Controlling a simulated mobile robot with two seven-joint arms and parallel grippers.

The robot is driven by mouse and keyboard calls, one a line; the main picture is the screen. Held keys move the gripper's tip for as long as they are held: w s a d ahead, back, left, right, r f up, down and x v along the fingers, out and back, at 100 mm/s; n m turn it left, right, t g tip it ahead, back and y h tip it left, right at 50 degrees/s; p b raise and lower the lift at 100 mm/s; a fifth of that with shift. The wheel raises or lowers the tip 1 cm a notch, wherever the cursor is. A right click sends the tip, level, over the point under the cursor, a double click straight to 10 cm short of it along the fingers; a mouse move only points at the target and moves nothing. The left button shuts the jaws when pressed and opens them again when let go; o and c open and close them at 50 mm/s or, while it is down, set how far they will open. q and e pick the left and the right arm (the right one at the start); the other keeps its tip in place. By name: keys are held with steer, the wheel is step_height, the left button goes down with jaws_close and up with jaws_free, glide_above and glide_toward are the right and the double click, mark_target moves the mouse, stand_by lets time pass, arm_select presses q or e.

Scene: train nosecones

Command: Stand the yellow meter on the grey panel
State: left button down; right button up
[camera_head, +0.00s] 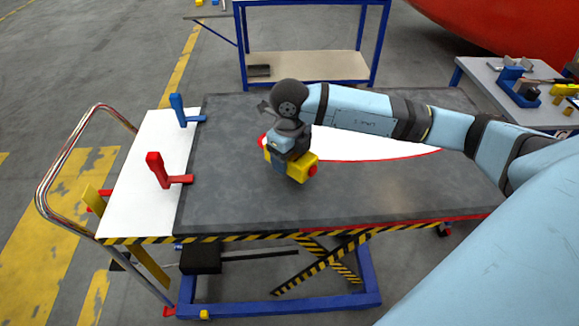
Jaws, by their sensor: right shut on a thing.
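The fingers are mostly hidden by the wrist and the meter. The grey panel (240,195) is the wide dark slab on the lift table. The meter is above or at the panel; I cannot tell whether it touches. My left gripper does not show.
A blue clamp (182,110) and a red clamp (160,172) stand at the panel's left edge on a white strip (140,185). A white, red-edged shape (370,145) lies behind the meter. A side table (490,85) with tools stands at right. The panel's front left is clear.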

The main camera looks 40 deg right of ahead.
mark_target(290, 169)
step_height(290, 169, down, 4)
steer(key=shift+f, duration=0.1)
steer(key=shift+f, duration=0.15)
steer(key=o, duration=1.2)
steer(key=shift+c, duration=0.2)
